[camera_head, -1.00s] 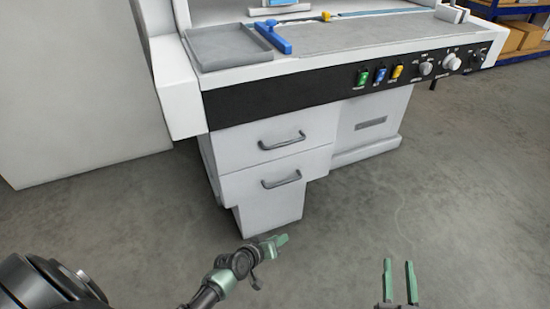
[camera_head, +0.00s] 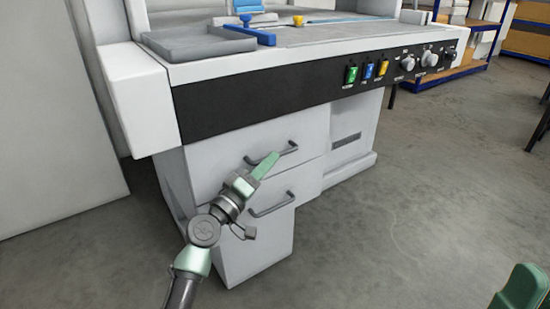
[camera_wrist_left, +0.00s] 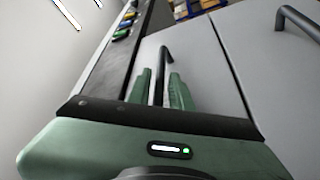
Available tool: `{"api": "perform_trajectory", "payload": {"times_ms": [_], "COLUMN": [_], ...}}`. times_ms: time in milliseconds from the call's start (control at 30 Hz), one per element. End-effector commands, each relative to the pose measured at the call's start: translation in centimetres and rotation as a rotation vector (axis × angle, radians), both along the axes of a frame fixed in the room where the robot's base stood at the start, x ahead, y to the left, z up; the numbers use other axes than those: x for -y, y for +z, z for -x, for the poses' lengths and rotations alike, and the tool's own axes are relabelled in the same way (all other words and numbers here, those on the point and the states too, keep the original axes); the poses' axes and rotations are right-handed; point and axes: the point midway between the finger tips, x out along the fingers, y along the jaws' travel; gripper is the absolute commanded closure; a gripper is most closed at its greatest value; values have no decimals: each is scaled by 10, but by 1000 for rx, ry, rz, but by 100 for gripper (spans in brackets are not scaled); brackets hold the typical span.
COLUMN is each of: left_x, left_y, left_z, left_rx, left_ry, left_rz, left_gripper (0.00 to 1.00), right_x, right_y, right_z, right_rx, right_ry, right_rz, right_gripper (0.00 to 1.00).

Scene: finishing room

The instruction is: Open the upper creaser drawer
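The creaser's upper drawer (camera_head: 309,143) is a pale grey front below the black control panel, and it looks shut. Its dark bar handle (camera_head: 291,149) also shows in the left wrist view (camera_wrist_left: 166,57). My left gripper (camera_head: 266,164) is at this handle. In the left wrist view its green fingers (camera_wrist_left: 160,90) stand apart on either side of the handle, with gaps visible, so it is open around the bar. A green part of my right gripper (camera_head: 522,290) shows at the lower right edge; its fingers cannot be made out.
The lower drawer (camera_head: 303,186) with its own handle (camera_head: 272,206) is just below. The control panel (camera_head: 260,98) with buttons and knobs overhangs the drawers. The grey floor (camera_head: 410,215) to the right is clear.

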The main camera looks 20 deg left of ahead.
Motion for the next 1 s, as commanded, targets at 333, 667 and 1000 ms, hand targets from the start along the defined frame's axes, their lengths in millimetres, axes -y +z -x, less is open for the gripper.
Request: {"api": "perform_trajectory", "payload": {"times_ms": [333,667,1000], "left_x": [11,11,11], "left_y": [6,7,6], "left_z": [-33,-34,-34], "left_rx": [-1,-2,-3], "left_ry": [0,0,1], "left_rz": [0,-1,-1], "left_gripper": [79,100,100], "right_x": [-1,-1,-1], "right_y": [1,1,1], "right_z": [-2,-2,-2], "right_rx": [11,10,11], "right_ry": [-1,0,0], "right_rz": [3,3,3], "right_gripper": [64,64,64]}}
